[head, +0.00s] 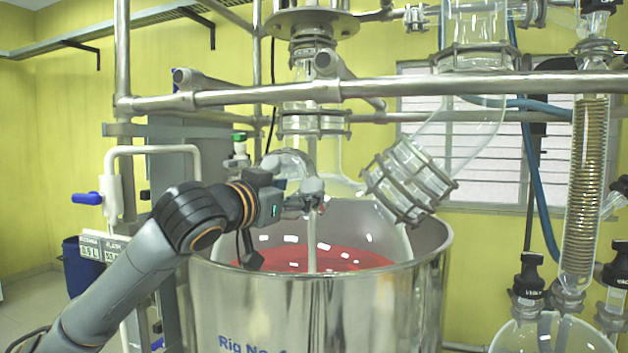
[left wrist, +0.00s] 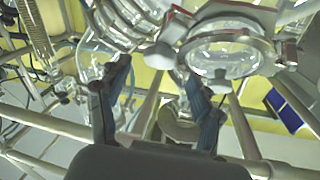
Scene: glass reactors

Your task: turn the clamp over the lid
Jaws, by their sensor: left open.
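My left gripper (head: 312,200) reaches in from the left over the steel vessel, beside a clear glass port (head: 290,160). In the left wrist view the gripper (left wrist: 158,88) has its two dark fingers spread, with nothing held between them. Beyond the fingertips is a round glass lid (left wrist: 228,62) in a metal ring. A grey clamp piece (left wrist: 161,55) stands at the ring's left side, near and between the fingertips; contact cannot be told. In the head view the gripper hides most of the clamp area. My right gripper is not in view.
The open-topped steel vessel (head: 330,315) holds red liquid (head: 345,260). A steel rail (head: 450,88) crosses above the gripper. A tilted glass joint with bolted collars (head: 408,180) hangs to the right. A glass coil condenser (head: 583,190) stands far right.

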